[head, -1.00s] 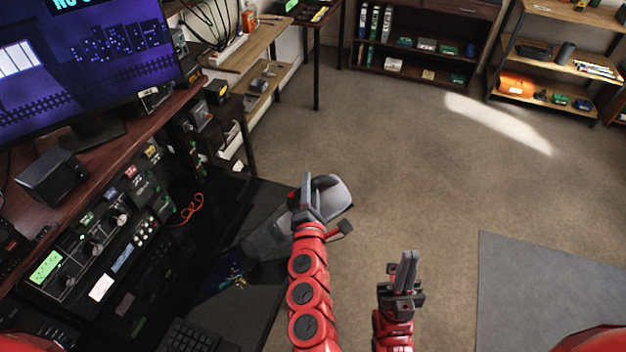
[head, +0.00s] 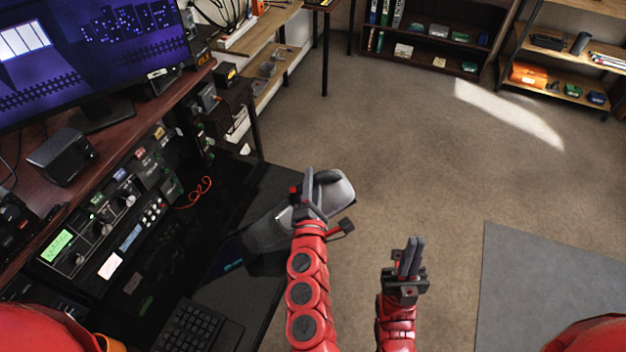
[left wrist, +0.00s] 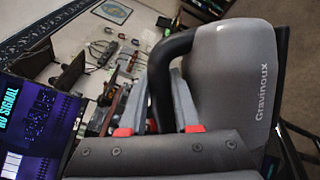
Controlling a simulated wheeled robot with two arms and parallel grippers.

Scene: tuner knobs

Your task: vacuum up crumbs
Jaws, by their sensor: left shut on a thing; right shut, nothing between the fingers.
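A grey handheld vacuum (head: 272,230) is in my left gripper (head: 308,196), which is shut on its dark handle. Its pale rounded rear end points away from the desk, and its nozzle end reaches down over the black desk surface (head: 268,192). In the left wrist view the vacuum's grey body (left wrist: 238,75) fills the right side, with the dark handle between the fingers. A small patch of bluish crumbs (head: 233,266) shows by the nozzle; any others there are hidden or too small to tell. My right gripper (head: 411,258) is shut and empty, over the floor.
A keyboard (head: 196,325) lies at the near edge of the desk. Radio gear with knobs (head: 100,228), a speaker (head: 62,157), a monitor (head: 85,50) and a red cable (head: 197,193) stand or lie to the left. The carpet (head: 420,160) to the right is open.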

